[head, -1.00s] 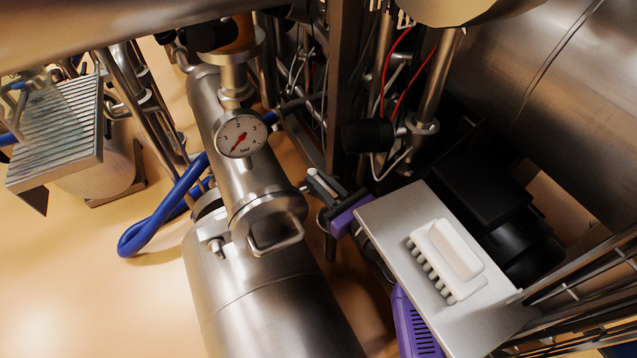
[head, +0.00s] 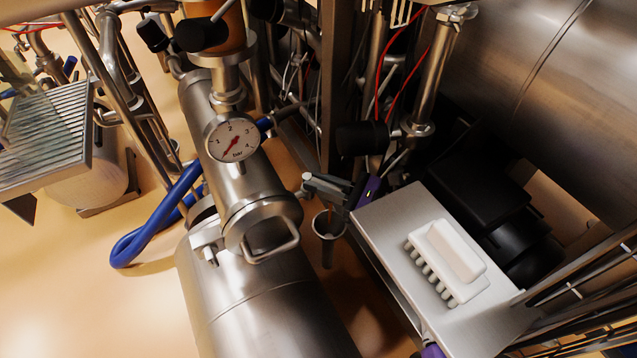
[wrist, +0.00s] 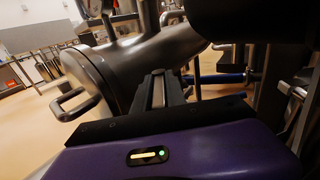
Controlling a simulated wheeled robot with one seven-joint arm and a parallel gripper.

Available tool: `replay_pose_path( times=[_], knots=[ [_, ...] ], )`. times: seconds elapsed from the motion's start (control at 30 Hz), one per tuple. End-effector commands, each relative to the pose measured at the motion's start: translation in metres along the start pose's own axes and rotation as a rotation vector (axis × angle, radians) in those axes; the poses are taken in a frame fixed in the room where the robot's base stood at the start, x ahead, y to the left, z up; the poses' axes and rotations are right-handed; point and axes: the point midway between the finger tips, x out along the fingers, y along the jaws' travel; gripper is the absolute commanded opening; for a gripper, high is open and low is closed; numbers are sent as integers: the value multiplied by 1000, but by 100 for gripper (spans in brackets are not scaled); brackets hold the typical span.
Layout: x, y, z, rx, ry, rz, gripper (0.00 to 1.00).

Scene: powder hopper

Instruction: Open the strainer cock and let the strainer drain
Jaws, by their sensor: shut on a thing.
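The strainer (head: 243,180) is a slanted steel cylinder with a round end cap and a bail handle. In the wrist view the strainer (wrist: 135,60) lies at upper left, its cap facing left. My gripper (head: 325,186) is beside the cap's right side in the head view, its dark fingers close together. In the wrist view my gripper (wrist: 158,88) is shut on a slim grey piece, apparently the cock's lever. The cock's body is mostly hidden by the fingers. A small steel drain cup (head: 328,226) stands just below the gripper.
A pressure gauge (head: 233,138) sits on the strainer. A large steel cylinder (head: 265,305) lies in front. A steel plate with a white brush (head: 445,258) is at right. A blue hose (head: 165,215) loops at left. Pipes and red cables crowd behind the gripper.

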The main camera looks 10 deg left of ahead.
Motion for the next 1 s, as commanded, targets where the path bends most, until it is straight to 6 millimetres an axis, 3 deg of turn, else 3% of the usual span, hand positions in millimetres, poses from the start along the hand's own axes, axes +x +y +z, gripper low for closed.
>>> replay_pose_path(
  times=[0.23, 0.27, 0.33, 0.37, 1.0],
  knots=[
    [-1, 0, -1, 1, 1, -1, 0],
    [-1, 0, -1, 1, 1, -1, 22],
    [0, 0, -1, 1, 1, -1, 36],
    [0, 0, -1, 1, 1, -1, 38],
    [0, 2, 0, 0, 1, -19, 38]
  ],
)
